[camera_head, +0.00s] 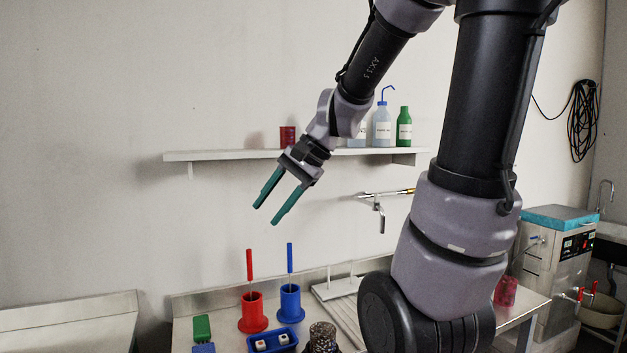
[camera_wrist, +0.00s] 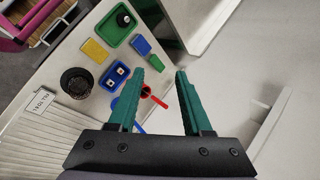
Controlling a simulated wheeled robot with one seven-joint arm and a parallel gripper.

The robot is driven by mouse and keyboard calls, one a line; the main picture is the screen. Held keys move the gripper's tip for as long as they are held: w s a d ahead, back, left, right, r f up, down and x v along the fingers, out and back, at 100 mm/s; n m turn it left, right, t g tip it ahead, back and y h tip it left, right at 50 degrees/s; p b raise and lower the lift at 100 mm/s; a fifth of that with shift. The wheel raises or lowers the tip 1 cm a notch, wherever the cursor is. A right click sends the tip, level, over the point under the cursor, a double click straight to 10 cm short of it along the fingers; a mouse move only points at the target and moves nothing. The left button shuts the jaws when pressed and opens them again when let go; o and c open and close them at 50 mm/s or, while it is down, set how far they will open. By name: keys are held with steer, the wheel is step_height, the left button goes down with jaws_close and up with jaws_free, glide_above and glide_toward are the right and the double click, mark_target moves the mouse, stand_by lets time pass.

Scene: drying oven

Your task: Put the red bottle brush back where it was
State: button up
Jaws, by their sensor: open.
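The red bottle brush (camera_head: 250,267) stands upright in the red holder (camera_head: 252,313) on the bench, with its handle pointing up. In the wrist view the red brush (camera_wrist: 156,100) shows between and below my fingers, with the red holder (camera_wrist: 145,90) partly behind the left finger. My gripper (camera_head: 278,214) is open and empty, in the air well above the brush and apart from it. The gripper also shows in the wrist view (camera_wrist: 166,72). A blue brush (camera_head: 290,259) stands in a blue holder (camera_head: 290,302) to the right of the red one.
A blue tray (camera_head: 273,348) with small pieces, a green sponge (camera_head: 202,328) and a dark mesh cup (camera_head: 322,336) are at the bench front. A shelf (camera_head: 225,155) with bottles is behind my gripper. A wall tap (camera_head: 379,206) and a drying rack (camera_head: 340,290) are to the right.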

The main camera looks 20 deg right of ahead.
steer(key=s+d+r+n+t+h, duration=0.3)
steer(key=s+d+r+n+h, duration=0.1)
steer(key=s+d+r, duration=0.2)
steer(key=shift+s+d+n+t, duration=0.2)
steer(key=shift+s+n+t, duration=0.1)
